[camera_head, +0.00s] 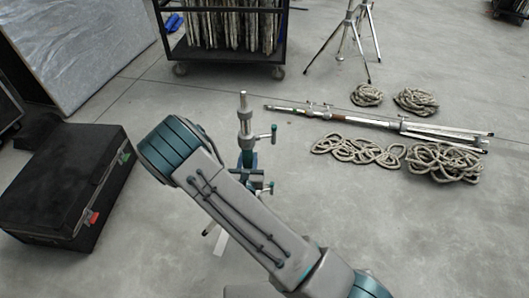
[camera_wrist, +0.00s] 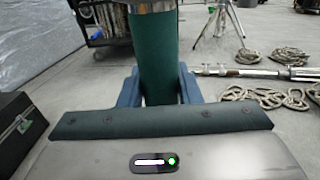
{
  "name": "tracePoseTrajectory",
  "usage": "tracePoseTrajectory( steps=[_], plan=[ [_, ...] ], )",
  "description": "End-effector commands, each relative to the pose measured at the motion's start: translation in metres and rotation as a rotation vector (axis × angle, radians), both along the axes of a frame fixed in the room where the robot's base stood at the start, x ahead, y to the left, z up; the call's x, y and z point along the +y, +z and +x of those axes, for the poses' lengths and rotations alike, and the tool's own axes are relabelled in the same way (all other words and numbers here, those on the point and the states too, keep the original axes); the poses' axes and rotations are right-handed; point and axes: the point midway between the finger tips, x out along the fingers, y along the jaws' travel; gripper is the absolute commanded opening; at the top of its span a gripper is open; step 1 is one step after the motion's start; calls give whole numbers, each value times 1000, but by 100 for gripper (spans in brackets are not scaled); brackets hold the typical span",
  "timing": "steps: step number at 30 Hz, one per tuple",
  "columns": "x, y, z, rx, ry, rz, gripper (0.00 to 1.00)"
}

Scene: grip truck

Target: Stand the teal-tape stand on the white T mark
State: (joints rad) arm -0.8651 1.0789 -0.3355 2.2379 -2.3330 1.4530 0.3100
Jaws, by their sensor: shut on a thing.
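The teal-tape stand (camera_head: 244,122) is upright in front of me in the head view, with a silver top post and side knobs. My arm hides most of its lower part. In the wrist view its teal-wrapped post (camera_wrist: 157,58) stands between the two blue fingers of my gripper (camera_wrist: 158,88), which is shut on it. A white strip (camera_head: 220,243), perhaps part of the white T mark, shows on the floor just beside my arm; the rest is hidden.
A black case (camera_head: 60,185) lies at left. A wheeled rack (camera_head: 224,62) with hanging ropes stands behind. Another stand (camera_head: 375,123) lies on the floor at right, among rope coils (camera_head: 445,162). A tripod (camera_head: 350,38) stands at the back. Floor at lower right is clear.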

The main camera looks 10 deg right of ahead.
Motion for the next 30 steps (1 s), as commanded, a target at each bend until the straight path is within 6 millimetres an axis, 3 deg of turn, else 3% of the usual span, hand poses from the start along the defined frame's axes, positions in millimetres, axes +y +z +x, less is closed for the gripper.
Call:
tracePoseTrajectory(
  steps=[7,21,30],
  plan=[
    [16,-8,-6,-11,-20,-1,0],
    [17,-34,-7,-11,-18,-1,0],
    [17,-36,-7,-11,-18,-1,0]
  ],
)
